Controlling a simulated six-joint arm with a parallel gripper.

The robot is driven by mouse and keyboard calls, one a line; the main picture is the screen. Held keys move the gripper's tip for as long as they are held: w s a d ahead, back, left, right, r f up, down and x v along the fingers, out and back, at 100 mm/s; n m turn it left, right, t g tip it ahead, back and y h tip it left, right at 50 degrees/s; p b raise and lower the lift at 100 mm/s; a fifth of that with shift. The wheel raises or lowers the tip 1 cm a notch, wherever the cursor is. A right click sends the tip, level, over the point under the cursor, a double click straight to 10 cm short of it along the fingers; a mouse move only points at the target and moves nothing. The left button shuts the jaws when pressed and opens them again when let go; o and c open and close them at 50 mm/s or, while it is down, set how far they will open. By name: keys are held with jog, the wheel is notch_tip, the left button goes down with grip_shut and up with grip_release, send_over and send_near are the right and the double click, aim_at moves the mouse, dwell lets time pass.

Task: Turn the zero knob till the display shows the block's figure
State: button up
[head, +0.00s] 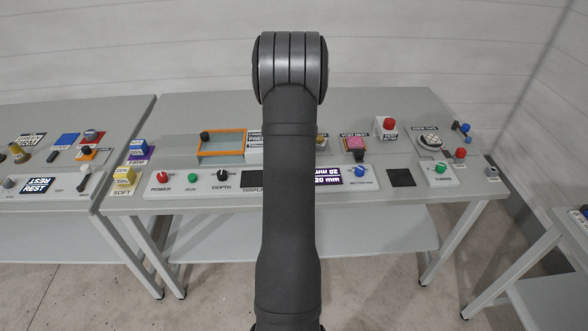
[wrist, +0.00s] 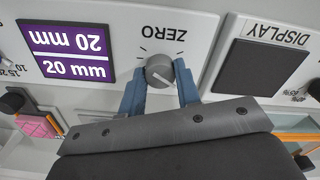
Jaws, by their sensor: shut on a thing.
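The grey zero knob (wrist: 158,68) sits under the ZERO lettering in the wrist view, with tick marks around it and a pale pointer line. My gripper (wrist: 160,78) has its two blue fingers closed on either side of the knob. The purple block (wrist: 68,50) reading 20 mm lies left of the knob, and also shows in the head view (head: 328,178). The display (wrist: 260,67) is a dark panel right of the knob; no figure is visible on it. In the head view my arm hides the knob, the fingers and part of the display.
The head view shows a red POWER knob (head: 163,177), a green button (head: 191,178) and a black DEPTH knob (head: 223,176) on the panel's left. A blue knob (head: 359,172) is at right. An orange-framed tray (head: 221,155) and a pink block (head: 355,142) stand behind.

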dwell(0.3)
jog(key=o, duration=1)
notch_tip(320, 180, up, 18)
jog(key=shift+f, duration=0.25)
notch_tip(320, 180, down, 18)
jog(key=shift+r, duration=0.25)
dwell(0.4)
